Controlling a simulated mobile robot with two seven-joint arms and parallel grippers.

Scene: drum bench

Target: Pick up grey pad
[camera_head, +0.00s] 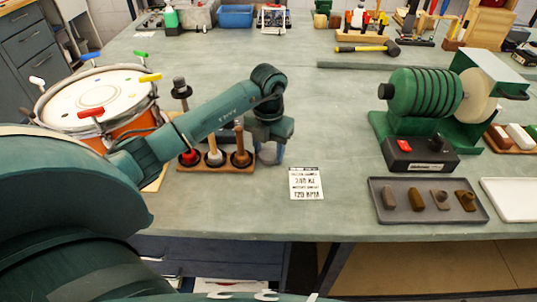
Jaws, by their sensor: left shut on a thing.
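My left gripper (270,147) hangs over the bench at the right end of a wooden stand (188,169). It is shut on a small grey thing (269,154), which looks like the grey pad; the jaws hide most of it. I cannot tell whether the thing touches the bench. The stand carries upright pieces with red (190,157), pale (214,157) and brown (241,158) lower parts, left of the gripper. My right gripper is not in view.
An orange drum (130,127) with coloured knobs stands left, near my arm. A printed card (306,184) lies right of the gripper. A dark tray (425,216) of small brownish pieces, a white tray (515,205) and a green machine (425,95) stand right.

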